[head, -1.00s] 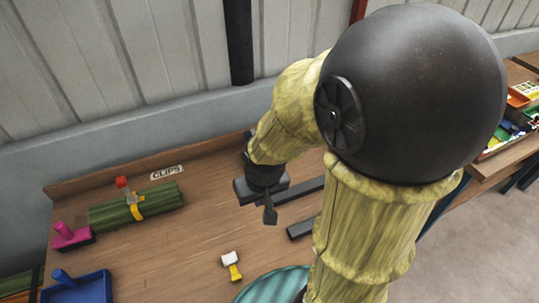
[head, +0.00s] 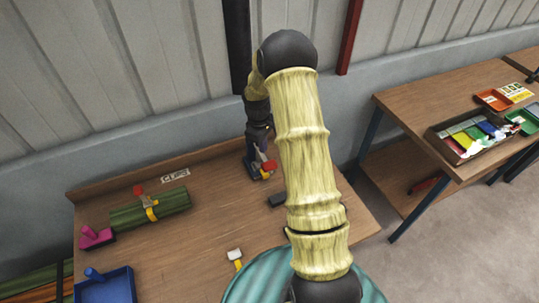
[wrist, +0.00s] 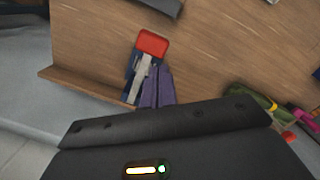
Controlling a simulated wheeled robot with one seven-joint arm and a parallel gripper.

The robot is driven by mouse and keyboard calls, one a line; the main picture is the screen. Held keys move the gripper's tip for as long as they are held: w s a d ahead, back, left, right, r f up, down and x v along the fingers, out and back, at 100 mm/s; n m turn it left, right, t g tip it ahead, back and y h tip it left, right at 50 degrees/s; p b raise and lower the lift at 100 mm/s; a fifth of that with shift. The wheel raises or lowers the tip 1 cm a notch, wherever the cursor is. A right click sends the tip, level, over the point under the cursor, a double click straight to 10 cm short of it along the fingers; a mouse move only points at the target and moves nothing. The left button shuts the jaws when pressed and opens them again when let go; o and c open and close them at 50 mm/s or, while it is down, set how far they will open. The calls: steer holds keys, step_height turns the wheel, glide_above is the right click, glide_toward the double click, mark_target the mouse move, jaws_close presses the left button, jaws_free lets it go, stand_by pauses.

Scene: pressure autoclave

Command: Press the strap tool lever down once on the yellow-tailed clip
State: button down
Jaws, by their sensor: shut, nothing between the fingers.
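The strap tool (head: 254,166) stands near the back right of the bench, dark with a red-ended lever (head: 268,166). In the wrist view the lever is a grey bar with a flat red end (wrist: 151,44). My gripper (head: 260,153) is shut and empty, down close beside the lever; its dark purple fingers (wrist: 163,75) show beside the grey bar. I cannot tell whether they touch it. A white clip with a yellow tail (head: 236,259) lies at the front of the bench. A green bundle (head: 173,202) has a yellow strap and a red-topped grey fitting (head: 147,199).
A magenta handled block (head: 96,238) and a blue tray (head: 112,290) are at the left. A CLIPS label (head: 175,176) lies behind the bundle. A dark block (head: 277,201) is beside my arm. The wall runs close behind the bench. The middle of the bench is clear.

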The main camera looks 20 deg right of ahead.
mark_target(268, 164)
steer(key=shift+w+d+f+n, duration=0.3)
steer(key=shift+w+d+f, duration=0.2)
steer(key=shift+d, duration=0.1)
steer(key=shift+s+d+f+b, duration=0.15)
steer(key=shift+f+b, duration=0.9)
steer(key=shift+f, duration=0.7)
steer(key=shift+s+d+f+b, duration=0.15)
steer(key=shift+f+b, duration=0.85)
steer(key=shift+f, duration=0.75)
